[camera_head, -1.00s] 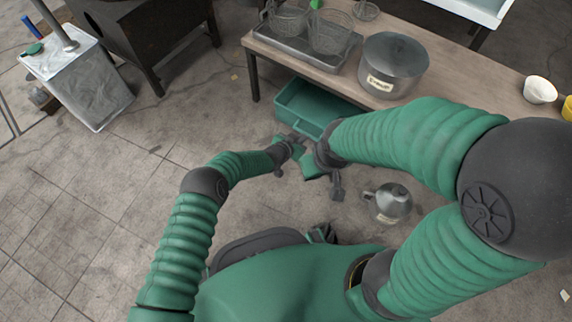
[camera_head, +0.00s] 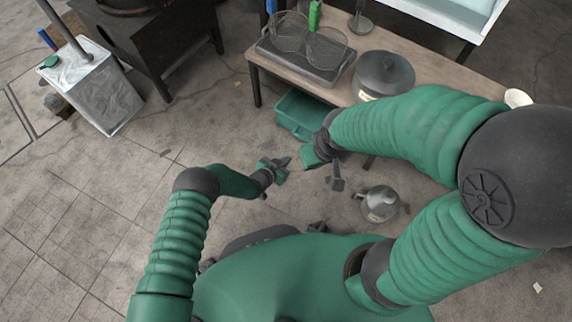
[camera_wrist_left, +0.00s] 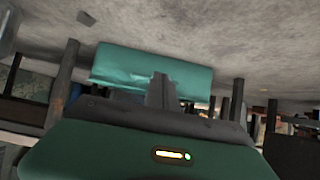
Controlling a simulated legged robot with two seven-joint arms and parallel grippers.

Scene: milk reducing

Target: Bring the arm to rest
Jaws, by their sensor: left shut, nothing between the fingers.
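My left arm comes in from the left in the head view, its green sleeve bent at a dark elbow. My left gripper (camera_head: 284,162) is in mid-air above the floor, shut and empty. In the left wrist view its dark fingers (camera_wrist_left: 160,90) stand close together in front of a teal bin. My right arm is large at the right, and its dark wrist and gripper (camera_head: 335,178) hang just right of the left gripper. Whether the right gripper is open or shut does not show clearly.
A green bin (camera_head: 296,112) stands on the floor below the table (camera_head: 290,77). The table bears a tray with wire baskets (camera_head: 325,45) and a lidded pot (camera_head: 383,74). A metal jug (camera_head: 381,204) stands on the floor near my right gripper.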

